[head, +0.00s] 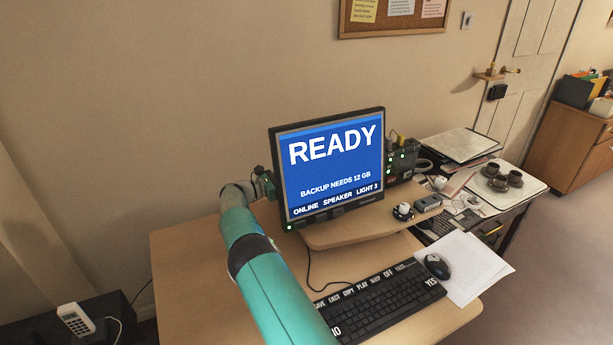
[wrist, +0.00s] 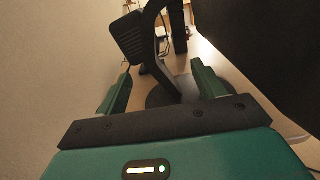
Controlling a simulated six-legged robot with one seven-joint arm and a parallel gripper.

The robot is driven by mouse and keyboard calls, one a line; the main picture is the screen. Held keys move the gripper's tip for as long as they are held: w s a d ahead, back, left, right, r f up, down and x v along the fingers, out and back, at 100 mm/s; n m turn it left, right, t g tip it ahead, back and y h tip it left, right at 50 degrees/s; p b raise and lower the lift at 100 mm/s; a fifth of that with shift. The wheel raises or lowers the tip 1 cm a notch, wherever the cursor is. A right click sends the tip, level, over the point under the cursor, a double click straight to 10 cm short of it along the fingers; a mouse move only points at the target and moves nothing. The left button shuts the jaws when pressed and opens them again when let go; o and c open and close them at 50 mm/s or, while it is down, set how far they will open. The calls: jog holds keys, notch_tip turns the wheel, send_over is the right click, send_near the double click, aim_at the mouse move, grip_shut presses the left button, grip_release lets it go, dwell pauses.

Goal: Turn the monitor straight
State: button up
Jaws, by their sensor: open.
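The monitor (head: 334,168) stands on a raised shelf of the desk, its lit blue screen reading READY. Its left edge looks nearer to me than its right edge. My arm reaches up to the monitor's left side, and my gripper (head: 264,185) is beside that edge, partly hidden behind the monitor. In the wrist view my gripper (wrist: 161,72) is open, its two green fingers apart. A dark stand (wrist: 158,60) shows beyond and between the fingers. A large dark panel, apparently the monitor (wrist: 275,55), fills the right side. I cannot tell whether a finger touches it.
The keyboard (head: 385,298) lies in front of the monitor, with a mouse (head: 437,266) on papers (head: 470,270) to its right. A small cup (head: 403,211) and a dark box with green lights (head: 402,162) are close on the monitor's right. The wall (head: 180,110) is close behind.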

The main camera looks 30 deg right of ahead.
jog(key=a, duration=0.5)
jog(key=shift+w+a, duration=0.1)
jog(key=shift+a, duration=0.1)
